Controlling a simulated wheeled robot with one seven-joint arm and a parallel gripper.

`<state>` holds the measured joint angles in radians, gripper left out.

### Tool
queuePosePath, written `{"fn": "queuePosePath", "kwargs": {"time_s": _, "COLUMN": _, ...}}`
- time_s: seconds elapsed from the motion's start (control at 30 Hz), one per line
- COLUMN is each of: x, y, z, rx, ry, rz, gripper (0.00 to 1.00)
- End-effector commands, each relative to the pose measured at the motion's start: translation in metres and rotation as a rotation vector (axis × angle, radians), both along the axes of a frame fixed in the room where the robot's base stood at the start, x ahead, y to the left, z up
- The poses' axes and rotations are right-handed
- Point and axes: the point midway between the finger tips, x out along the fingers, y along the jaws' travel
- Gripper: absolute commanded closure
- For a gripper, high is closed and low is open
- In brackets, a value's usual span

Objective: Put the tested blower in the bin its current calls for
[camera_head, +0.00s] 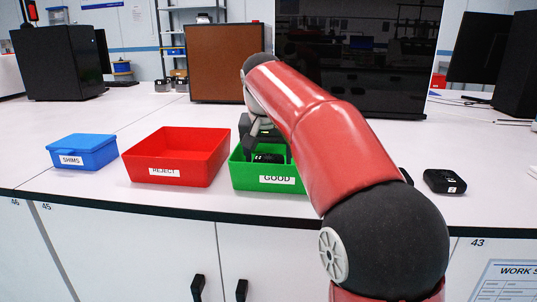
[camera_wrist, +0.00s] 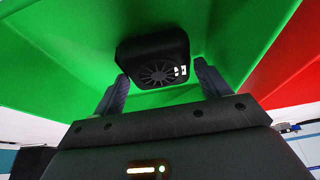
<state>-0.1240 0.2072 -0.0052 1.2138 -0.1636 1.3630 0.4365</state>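A black blower (camera_head: 268,157) with a round fan grille lies inside the green GOOD bin (camera_head: 240,178). In the wrist view the blower (camera_wrist: 155,68) shows its grille and a small white label, against the green bin's inside (camera_wrist: 60,70). My gripper (camera_head: 266,150) reaches down into the green bin. Its two fingers (camera_wrist: 162,88) stand apart on either side of the blower, with a narrow gap at the right finger, and look open. The red REJECT bin (camera_head: 178,178) stands empty to the left.
A closed blue SHIMS box (camera_head: 83,161) stands left of the red bin. Another black blower (camera_head: 444,181) lies on the bench at right, with a dark object (camera_head: 405,176) partly hidden by my arm. A brown panel (camera_head: 226,65) and a dark screen (camera_head: 345,60) stand behind.

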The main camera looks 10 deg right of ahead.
Motion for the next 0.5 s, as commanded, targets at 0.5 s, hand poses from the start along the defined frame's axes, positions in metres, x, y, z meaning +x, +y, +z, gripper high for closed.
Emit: {"fn": "queuePosePath", "kwargs": {"time_s": 0.5, "x": -0.01, "y": 0.004, "z": 0.032, "rx": 0.001, "ry": -0.004, "rz": 0.001, "gripper": 0.24}}
